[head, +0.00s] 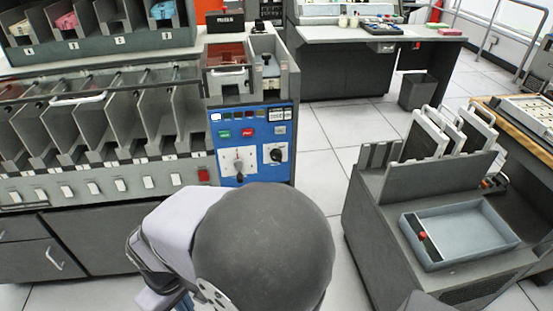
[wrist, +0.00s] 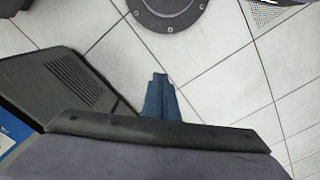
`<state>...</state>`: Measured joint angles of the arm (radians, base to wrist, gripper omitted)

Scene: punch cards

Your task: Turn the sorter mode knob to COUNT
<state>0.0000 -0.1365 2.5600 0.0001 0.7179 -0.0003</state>
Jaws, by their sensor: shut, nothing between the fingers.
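The sorter's blue control panel (head: 257,128) is in the middle of the head view. It carries a pointer knob on a white dial plate (head: 238,164) at lower left and a round black knob (head: 276,154) on a white plate to its right. The lettering is too small to read, so I cannot tell which is the mode knob or where it points. My gripper (wrist: 160,78) shows in the wrist view as two dark blue fingers held together, empty, over the floor. In the head view my arm hides it. It is not touching either knob.
Card pockets (head: 115,120) fill the sorter's left side, with white switches below. A grey cart with a tray (head: 460,235) and upright racks stands at right. A desk (head: 345,65) and a bin (head: 418,92) are behind. Tiled floor (head: 330,150) lies between sorter and cart.

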